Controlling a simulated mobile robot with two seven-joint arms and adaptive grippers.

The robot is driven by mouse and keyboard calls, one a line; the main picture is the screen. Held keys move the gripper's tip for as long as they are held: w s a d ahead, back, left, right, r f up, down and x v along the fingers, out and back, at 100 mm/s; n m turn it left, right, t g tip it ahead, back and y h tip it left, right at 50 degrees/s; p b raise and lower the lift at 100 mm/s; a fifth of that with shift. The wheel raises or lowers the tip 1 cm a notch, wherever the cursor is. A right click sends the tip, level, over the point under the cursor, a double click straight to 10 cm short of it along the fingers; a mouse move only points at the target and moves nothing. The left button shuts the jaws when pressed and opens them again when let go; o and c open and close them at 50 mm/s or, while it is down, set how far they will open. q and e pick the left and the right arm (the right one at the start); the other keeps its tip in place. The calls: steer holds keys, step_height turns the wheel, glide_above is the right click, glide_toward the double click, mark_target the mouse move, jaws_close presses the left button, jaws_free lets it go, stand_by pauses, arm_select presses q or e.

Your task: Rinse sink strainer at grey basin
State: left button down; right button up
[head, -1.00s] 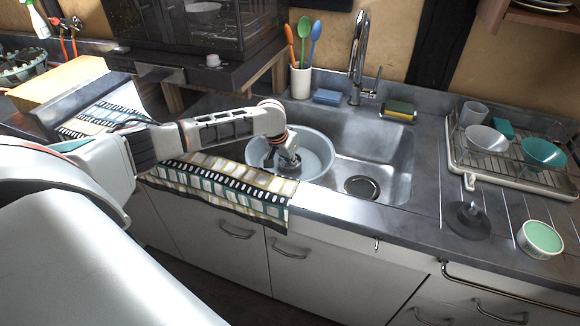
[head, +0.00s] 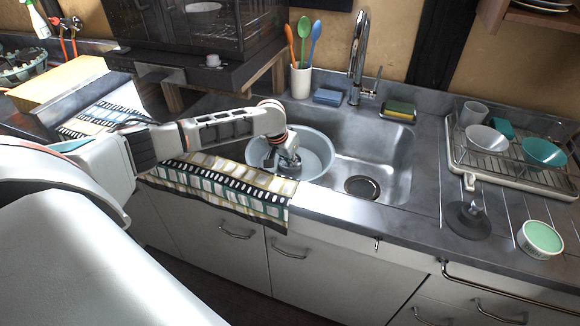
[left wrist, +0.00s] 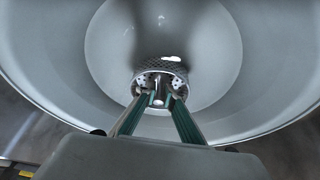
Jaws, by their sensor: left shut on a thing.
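The grey basin (head: 318,150) sits in the left part of the metal sink. My left gripper (head: 286,166) reaches down into it from the left. In the left wrist view, my left gripper (left wrist: 158,102) is shut on the sink strainer (left wrist: 160,72), a perforated metal cup, inside the grey basin (left wrist: 215,60). The strainer is low in the basin; I cannot tell whether it touches the floor of the basin. In the head view the gripper mostly hides the strainer. My right gripper is not in view.
The sink drain (head: 362,188) is right of the basin. The tap (head: 358,60) stands behind the sink, near a blue sponge (head: 327,97) and a utensil cup (head: 301,82). A dish rack (head: 520,178) is at right. A patterned towel (head: 225,188) covers the front edge.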

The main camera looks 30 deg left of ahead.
arm_select(q)
steer(key=shift+w+r+p, duration=0.1)
steer(key=shift+r+p, duration=0.6)
steer(key=shift+r, duration=0.25)
steer(key=shift+r+p, duration=0.55)
steer(key=shift+r, duration=0.05)
steer(key=shift+r+p, duration=0.9)
steer(key=shift+p, duration=0.05)
steer(key=shift+r+p, duration=1.1)
steer(key=shift+p, duration=0.15)
step_height(320, 180, up, 2)
steer(key=p, duration=0.3)
steer(key=shift+r, duration=0.25)
steer(key=shift+r+p, duration=0.8)
steer(key=shift+p, duration=0.4)
steer(key=shift+r+p, duration=0.3)
steer(key=shift+r, duration=0.05)
steer(key=shift+r+p, duration=0.55)
steer(key=shift+r, duration=0.1)
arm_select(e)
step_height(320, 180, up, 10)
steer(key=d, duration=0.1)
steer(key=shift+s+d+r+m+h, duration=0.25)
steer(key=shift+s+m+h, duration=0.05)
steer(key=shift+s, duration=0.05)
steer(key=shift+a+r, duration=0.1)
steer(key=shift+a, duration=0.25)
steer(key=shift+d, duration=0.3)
